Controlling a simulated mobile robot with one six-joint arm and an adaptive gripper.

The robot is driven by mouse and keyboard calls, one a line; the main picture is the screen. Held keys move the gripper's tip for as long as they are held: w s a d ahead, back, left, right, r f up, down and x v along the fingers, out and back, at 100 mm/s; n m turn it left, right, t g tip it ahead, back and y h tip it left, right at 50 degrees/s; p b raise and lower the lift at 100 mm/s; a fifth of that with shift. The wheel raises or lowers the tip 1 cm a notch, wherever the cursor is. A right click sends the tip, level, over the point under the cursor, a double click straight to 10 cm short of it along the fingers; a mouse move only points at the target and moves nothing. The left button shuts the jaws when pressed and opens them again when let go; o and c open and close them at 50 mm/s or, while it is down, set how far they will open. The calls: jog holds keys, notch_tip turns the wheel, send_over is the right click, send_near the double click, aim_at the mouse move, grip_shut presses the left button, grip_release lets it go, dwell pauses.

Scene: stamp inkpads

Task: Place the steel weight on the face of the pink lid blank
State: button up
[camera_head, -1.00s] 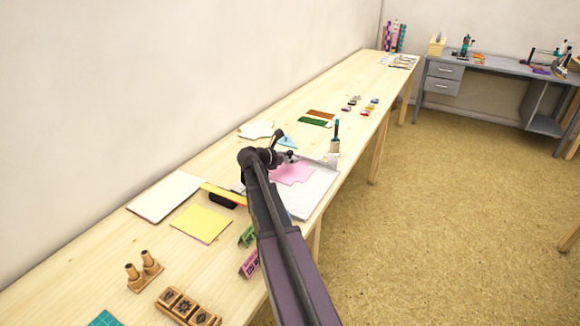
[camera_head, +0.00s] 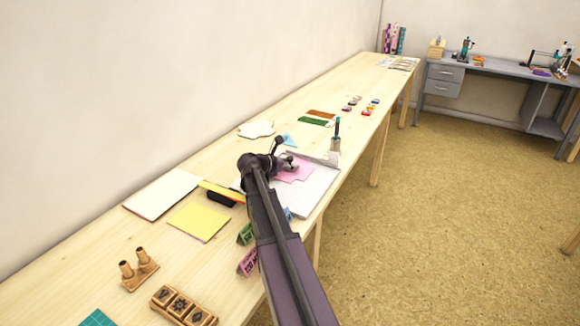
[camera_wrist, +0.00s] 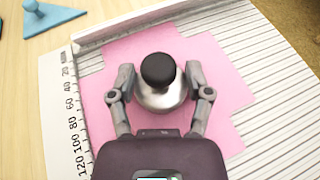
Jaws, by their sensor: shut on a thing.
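The steel weight (camera_wrist: 161,101) has a round metal body and a black knob on top. In the wrist view my gripper (camera_wrist: 162,92) is shut on it, one finger on each side. The pink lid blank (camera_wrist: 225,68) lies flat under the weight, on a white ruled board (camera_wrist: 282,125) with a number scale. The weight is over the blank's middle; I cannot tell whether it touches the blank. In the head view my gripper (camera_head: 288,163) is above the pink lid blank (camera_head: 298,172), and my arm hides part of the board.
A blue piece with a knob (camera_wrist: 50,18) lies beside the board. A bottle with a brush (camera_head: 335,140) stands at the board's far corner. Yellow paper (camera_head: 199,222) and wooden stamps (camera_head: 183,306) lie on the near table. The table's right edge is close to the board.

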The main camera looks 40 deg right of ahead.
jog(key=o, duration=1.3)
jog(key=shift+a+r, duration=0.3)
jog(key=shift+a, duration=0.15)
jog(key=p+v, duration=0.4)
jog(key=v, duration=0.7)
jog(key=shift+f, duration=0.1)
